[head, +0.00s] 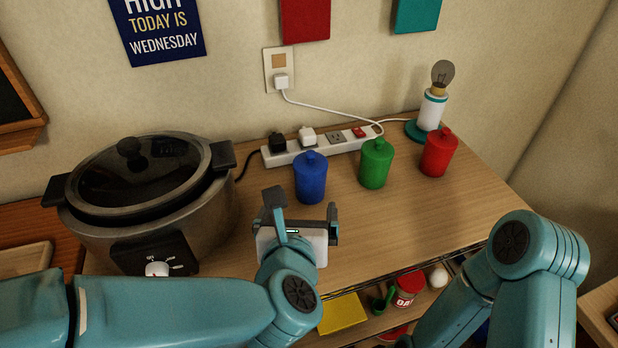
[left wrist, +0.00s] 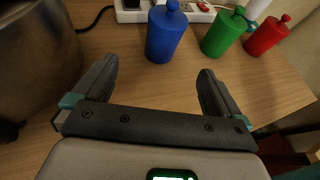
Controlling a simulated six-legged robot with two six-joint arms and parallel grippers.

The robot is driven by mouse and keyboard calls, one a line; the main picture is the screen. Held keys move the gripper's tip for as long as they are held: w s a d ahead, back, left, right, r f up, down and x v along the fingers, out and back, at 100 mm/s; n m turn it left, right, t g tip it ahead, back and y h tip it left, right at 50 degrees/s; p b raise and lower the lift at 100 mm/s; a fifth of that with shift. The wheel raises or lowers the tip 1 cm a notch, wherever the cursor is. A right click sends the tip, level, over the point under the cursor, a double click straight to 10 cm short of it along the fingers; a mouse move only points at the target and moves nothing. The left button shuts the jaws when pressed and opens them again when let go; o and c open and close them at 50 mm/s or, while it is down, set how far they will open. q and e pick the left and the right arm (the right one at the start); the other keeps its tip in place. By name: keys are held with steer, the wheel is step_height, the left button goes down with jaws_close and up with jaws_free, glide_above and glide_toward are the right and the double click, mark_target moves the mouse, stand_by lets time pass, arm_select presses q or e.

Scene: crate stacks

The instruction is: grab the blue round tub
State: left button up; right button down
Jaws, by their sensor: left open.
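The blue round tub (head: 310,180) stands upright on the wooden table, with a lid and a small knob. It also shows at the top middle of the left wrist view (left wrist: 166,35). My left gripper (head: 303,209) is open and empty. It is in front of the blue tub, on the near side, with the tub ahead of and between the lines of its fingers, apart from them. In the left wrist view its two fingers (left wrist: 158,75) are spread wide. My right arm shows at the lower right in the head view, but its gripper is not visible.
A green tub (head: 375,165) and a red tub (head: 438,155) stand right of the blue one. A slow cooker (head: 200,215) is close on the left. A power strip (head: 335,145) lies behind the tubs, and a bulb lamp (head: 432,110) stands back right. The table's front right is clear.

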mark_target(308, 184)
arm_select(q)
steer(key=x, duration=1)
steer(key=shift+w+d+f+p, duration=0.1)
steer(key=shift+d+f+p, duration=0.05)
steer(key=shift+d+p, duration=0.2)
steer(key=p+x, duration=0.1)
steer(key=x, duration=0.4)
steer(key=shift+w+p, duration=0.35)
steer(key=shift+s, duration=0.1)
steer(key=c, duration=1)
